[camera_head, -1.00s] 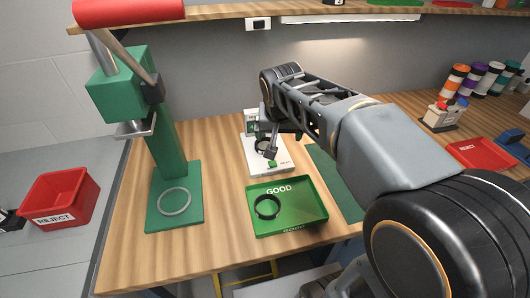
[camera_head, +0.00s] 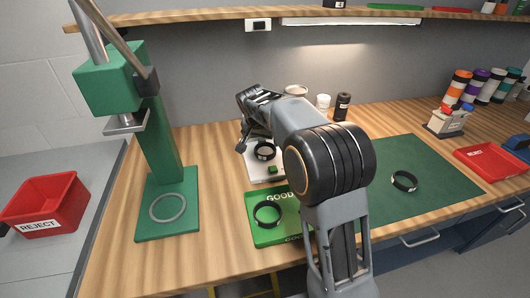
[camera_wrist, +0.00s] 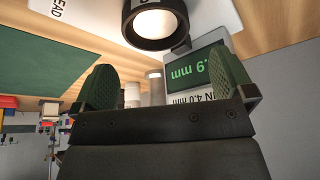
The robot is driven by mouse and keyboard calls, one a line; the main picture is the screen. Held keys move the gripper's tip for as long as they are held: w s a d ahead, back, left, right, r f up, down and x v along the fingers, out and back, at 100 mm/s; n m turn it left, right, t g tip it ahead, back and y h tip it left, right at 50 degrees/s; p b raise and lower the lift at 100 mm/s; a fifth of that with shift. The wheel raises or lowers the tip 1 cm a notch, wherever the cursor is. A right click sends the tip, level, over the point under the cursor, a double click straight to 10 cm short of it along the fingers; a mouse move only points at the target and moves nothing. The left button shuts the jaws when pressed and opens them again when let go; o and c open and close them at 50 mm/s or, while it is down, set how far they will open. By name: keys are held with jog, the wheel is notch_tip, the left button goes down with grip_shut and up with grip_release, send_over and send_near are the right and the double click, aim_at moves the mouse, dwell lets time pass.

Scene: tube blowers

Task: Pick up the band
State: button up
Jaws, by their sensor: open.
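A black band (camera_head: 264,151) sits on the white gauge (camera_head: 262,174). A similar dark band (camera_wrist: 155,24) shows at the top of the wrist view, beside a green display (camera_wrist: 188,68) reading in mm. Another black band (camera_head: 267,213) lies in the green GOOD tray (camera_head: 260,238), and another (camera_head: 404,181) lies on the green mat (camera_head: 430,165). My gripper (camera_head: 242,146) is just left of the gauge. In the wrist view its green-padded fingers (camera_wrist: 164,84) are apart, with no band between them. Which band the task means, I cannot tell.
A green press (camera_head: 165,165) with a grey ring (camera_head: 167,207) on its base stands left. Red REJECT bins stand at far left (camera_head: 45,205) and far right (camera_head: 490,163). A dark bottle (camera_head: 342,106) stands behind my arm. The mat is mostly clear.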

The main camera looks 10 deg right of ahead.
aim_at(266, 149)
jog(key=shift+x, duration=3.15)
jog(key=shift+s+d, duration=0.1)
jog(key=shift+d, duration=0.05)
jog(key=shift+c, duration=0.5)
jog(key=c, duration=0.7)
jog(key=shift+r, duration=0.15)
